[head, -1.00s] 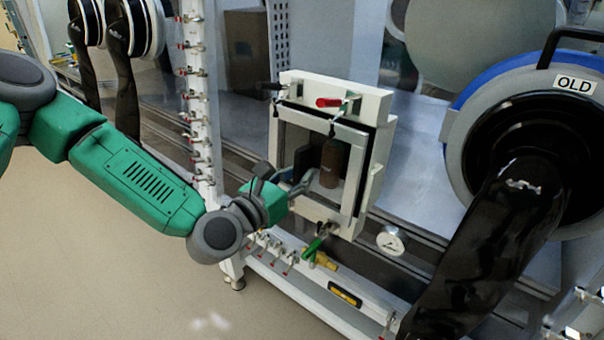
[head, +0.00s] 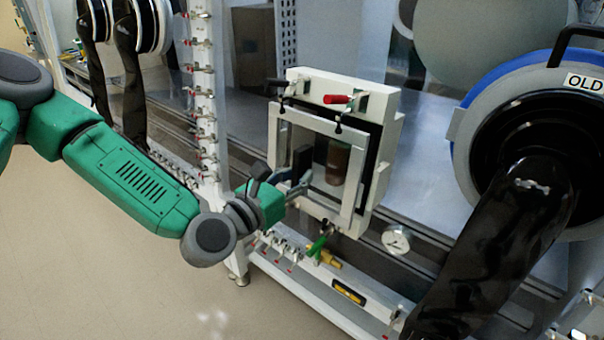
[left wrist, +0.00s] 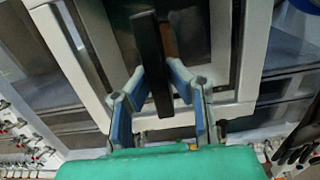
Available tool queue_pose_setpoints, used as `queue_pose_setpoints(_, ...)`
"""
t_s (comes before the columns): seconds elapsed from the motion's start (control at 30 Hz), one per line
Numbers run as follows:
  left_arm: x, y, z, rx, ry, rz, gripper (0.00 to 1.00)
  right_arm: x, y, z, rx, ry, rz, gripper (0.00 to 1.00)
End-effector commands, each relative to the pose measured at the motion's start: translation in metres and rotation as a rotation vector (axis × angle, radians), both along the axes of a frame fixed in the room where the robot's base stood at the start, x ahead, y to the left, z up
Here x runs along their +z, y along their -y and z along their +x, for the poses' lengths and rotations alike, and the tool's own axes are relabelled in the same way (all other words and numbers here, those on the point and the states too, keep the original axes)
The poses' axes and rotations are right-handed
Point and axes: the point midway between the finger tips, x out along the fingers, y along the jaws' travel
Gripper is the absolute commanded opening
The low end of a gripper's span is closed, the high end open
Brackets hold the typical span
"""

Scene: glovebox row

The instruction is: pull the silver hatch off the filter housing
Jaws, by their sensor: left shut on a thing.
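The silver hatch (head: 350,200) is a square frame with a clear pane, in the middle of the head view. It stands in front of the pale filter housing (head: 388,104), offset to the left and slightly tilted, with a dark gap between them at the top and right. My left gripper (head: 299,188) reaches in from the left and is shut on the hatch's dark upright handle (left wrist: 150,50). In the left wrist view its blue fingers (left wrist: 156,92) stand on both sides of the handle. A brown shape shows through the pane. My right gripper is not in view.
A gauge (head: 396,239) is at lower right. A black glove sleeve (head: 500,250) fills the right. A clamp-lined post (head: 203,95) stands left. Floor at lower left is clear.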

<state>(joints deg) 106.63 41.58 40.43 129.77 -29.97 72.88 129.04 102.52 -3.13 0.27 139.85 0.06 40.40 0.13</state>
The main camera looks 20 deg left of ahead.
Motion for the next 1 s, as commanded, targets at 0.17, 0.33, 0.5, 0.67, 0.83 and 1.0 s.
queue_pose_setpoints(0.17, 0.003, -0.003, -0.009, -0.001, 0.003, -0.002, 0.0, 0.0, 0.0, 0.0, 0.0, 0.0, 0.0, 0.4)
queue_pose_setpoints(0.33, 0.004, -0.007, -0.018, 0.0, 0.003, -0.002, 0.0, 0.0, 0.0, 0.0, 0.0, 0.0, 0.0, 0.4)
queue_pose_setpoints(0.5, 0.005, -0.01, -0.027, 0.0, 0.003, -0.003, 0.0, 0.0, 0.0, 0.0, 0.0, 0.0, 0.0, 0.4)
queue_pose_setpoints(0.67, 0.006, -0.013, -0.036, -0.001, 0.003, -0.002, 0.0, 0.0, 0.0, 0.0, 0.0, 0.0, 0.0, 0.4)
queue_pose_setpoints(0.83, 0.007, -0.016, -0.045, 0.0, 0.002, -0.002, 0.0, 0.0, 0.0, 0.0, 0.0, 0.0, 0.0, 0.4)
queue_pose_setpoints(1.0, 0.008, -0.02, -0.054, 0.0, 0.004, -0.001, 0.0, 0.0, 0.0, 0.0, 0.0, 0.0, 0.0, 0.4)
